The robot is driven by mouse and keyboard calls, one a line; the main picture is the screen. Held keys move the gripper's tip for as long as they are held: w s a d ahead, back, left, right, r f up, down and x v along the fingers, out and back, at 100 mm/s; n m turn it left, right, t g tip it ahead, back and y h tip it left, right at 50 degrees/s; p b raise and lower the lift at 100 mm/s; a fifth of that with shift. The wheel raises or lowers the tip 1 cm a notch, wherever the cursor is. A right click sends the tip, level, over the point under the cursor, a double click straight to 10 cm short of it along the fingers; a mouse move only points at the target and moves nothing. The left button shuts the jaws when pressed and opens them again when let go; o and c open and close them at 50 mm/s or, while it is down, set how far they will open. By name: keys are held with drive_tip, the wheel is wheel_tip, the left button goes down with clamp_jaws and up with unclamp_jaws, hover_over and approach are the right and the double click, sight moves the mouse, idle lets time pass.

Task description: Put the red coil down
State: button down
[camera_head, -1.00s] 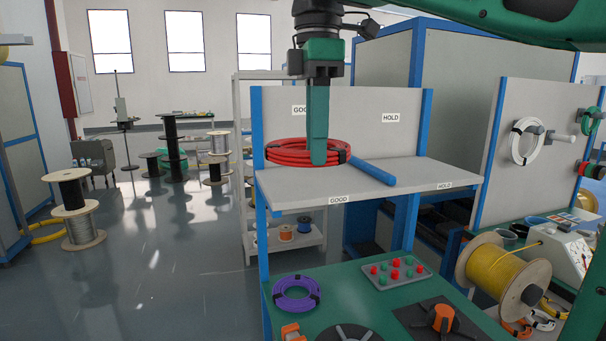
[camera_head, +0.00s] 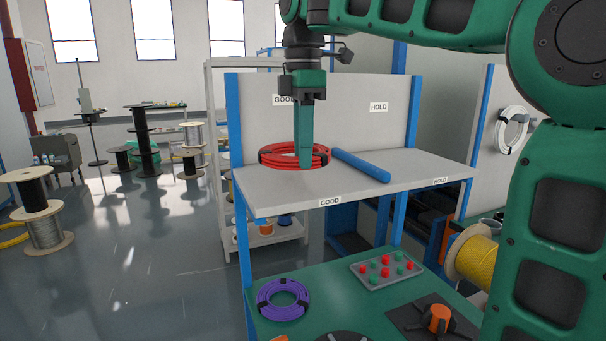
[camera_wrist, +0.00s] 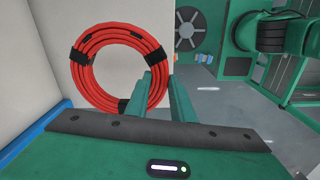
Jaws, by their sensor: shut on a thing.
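The red coil (camera_head: 280,163), banded with black ties, lies flat at the GOOD side of the grey shelf (camera_head: 275,188). It looks level with the shelf top; any small gap under it cannot be made out. My gripper (camera_head: 305,163) points straight down at the coil's right front side. In the wrist view, the fingers (camera_wrist: 163,82) straddle the rim of the red coil (camera_wrist: 86,85) and are shut on it. The GOOD label (camera_head: 330,201) is on the shelf's front edge below.
A blue bar (camera_head: 361,166) lies on the shelf right of the coil, with the HOLD side (camera_head: 425,170) clear beyond it. A back panel stands behind. Below, a green bench holds a purple coil (camera_head: 283,300) and a button box (camera_head: 386,269). A yellow spool (camera_head: 476,257) is at right.

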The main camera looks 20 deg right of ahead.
drive_tip(key=shift+w+d+f, duration=0.75)
drive_tip(key=shift+w+d, duration=0.05)
drive_tip(key=shift+w, duration=0.15)
drive_tip(key=shift+f, duration=1.95)
drive_tip(key=c, duration=1.5)
unclamp_jaws()
drive_tip(key=shift+f, duration=0.1)
drive_tip(key=shift+c, duration=0.2)
wheel_tip(320, 180, up, 12)
